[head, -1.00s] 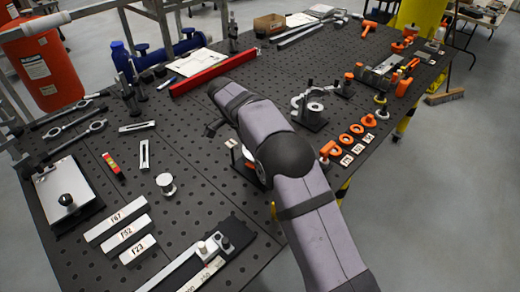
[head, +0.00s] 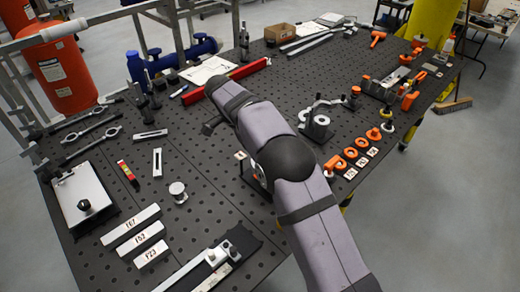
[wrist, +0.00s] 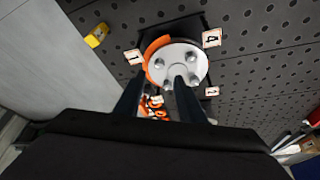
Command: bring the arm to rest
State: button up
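My arm (head: 285,165) reaches up and left across the dark perforated bench (head: 205,165) in the head view. The arm hides my gripper's fingertips there. In the wrist view my gripper (wrist: 157,82) shows two dark fingers with a gap between them, open and with nothing seen held. A round pale metal flange with bolts (wrist: 177,62) and an orange rim lies beyond the fingertips, on a dark base with numbered cards around it. I cannot tell how far the fingertips are from it.
A red bar (head: 238,76) and blue clamp tool (head: 175,56) lie at the back. Labelled bars (head: 130,221), a metal plate (head: 80,195) and a slide gauge (head: 205,265) lie left and front. Orange rings (head: 349,153) and a clamp stand (head: 318,122) are right of the arm.

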jog(key=shift+d, duration=0.1)
dwell(0.3)
jog(key=s+d+n+g+y, duration=0.1)
jog(key=s+d+n+y, duration=0.1)
jog(key=s+d+n, duration=0.8)
jog(key=s+d+f+n+y, duration=0.1)
jog(key=s+d+f+n, duration=0.1)
jog(key=s, duration=0.8)
jog(key=s+d+f+n+y+b, duration=0.1)
jog(key=s+d+f+n, duration=0.1)
jog(key=s, duration=0.8)
jog(key=d+f, duration=0.1)
jog(key=d, duration=0.1)
jog(key=shift+s+d+f+g, duration=0.25)
jog(key=shift+s+d+g, duration=0.05)
jog(key=shift+d, duration=0.1)
